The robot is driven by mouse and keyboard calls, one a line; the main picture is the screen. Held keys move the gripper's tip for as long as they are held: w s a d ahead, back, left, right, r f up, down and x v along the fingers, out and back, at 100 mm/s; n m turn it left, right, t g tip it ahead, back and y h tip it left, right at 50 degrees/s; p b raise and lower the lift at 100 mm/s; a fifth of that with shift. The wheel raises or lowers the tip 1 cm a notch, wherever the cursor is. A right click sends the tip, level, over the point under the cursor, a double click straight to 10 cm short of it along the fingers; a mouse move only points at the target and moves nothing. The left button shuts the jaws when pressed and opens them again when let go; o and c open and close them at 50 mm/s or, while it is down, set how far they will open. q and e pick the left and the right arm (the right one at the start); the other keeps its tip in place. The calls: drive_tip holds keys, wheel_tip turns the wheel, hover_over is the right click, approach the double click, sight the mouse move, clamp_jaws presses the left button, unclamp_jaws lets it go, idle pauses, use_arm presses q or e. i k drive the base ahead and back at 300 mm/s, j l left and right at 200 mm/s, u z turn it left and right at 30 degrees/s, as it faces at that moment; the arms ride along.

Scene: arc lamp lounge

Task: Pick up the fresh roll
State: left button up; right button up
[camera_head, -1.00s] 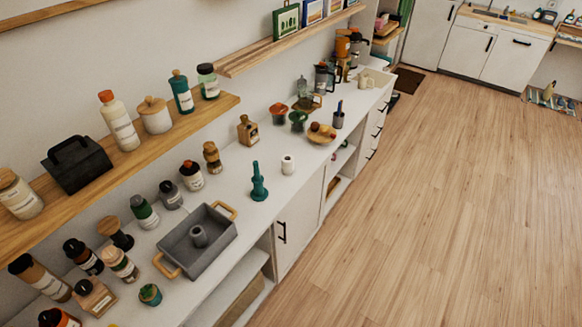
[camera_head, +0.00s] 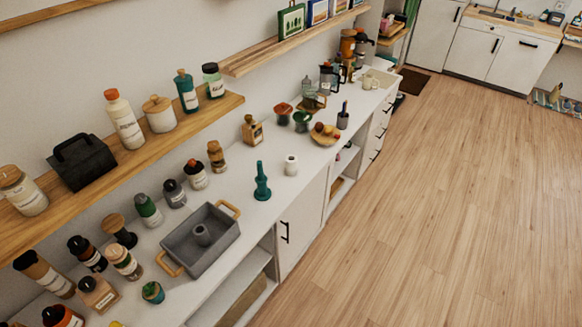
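A small white roll (camera_head: 291,165) stands upright on the white counter, with a dark hole in its top. It is right of a teal candlestick-like holder (camera_head: 262,182). A grey tray (camera_head: 183,258) with wooden handles stands nearer on the counter, and a short grey cylinder (camera_head: 202,235) stands up inside it. I cannot tell from this view whether that cylinder is a roll core or part of the tray. Neither of my grippers shows in the head view.
The counter (camera_head: 233,168) carries several bottles and jars along the wall side. A wooden shelf (camera_head: 150,150) with more jars juts out above it. A wooden bowl (camera_head: 324,134) stands beyond the roll. The wood floor (camera_head: 430,220) on the right is clear.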

sight(291, 165)
drive_tip(key=u, duration=0.8)
drive_tip(key=i+l+u, duration=0.1)
drive_tip(key=l+u, duration=0.35)
drive_tip(key=i+l+u, duration=0.1)
drive_tip(key=l+u, duration=0.2)
drive_tip(key=u, duration=0.15)
drive_tip(key=l+u, duration=0.45)
drive_tip(key=k+l+u, duration=0.1)
drive_tip(key=l+u, duration=0.2)
drive_tip(key=u, duration=0.15)
drive_tip(key=k+l+u, duration=0.15)
drive_tip(key=l+u, duration=0.3)
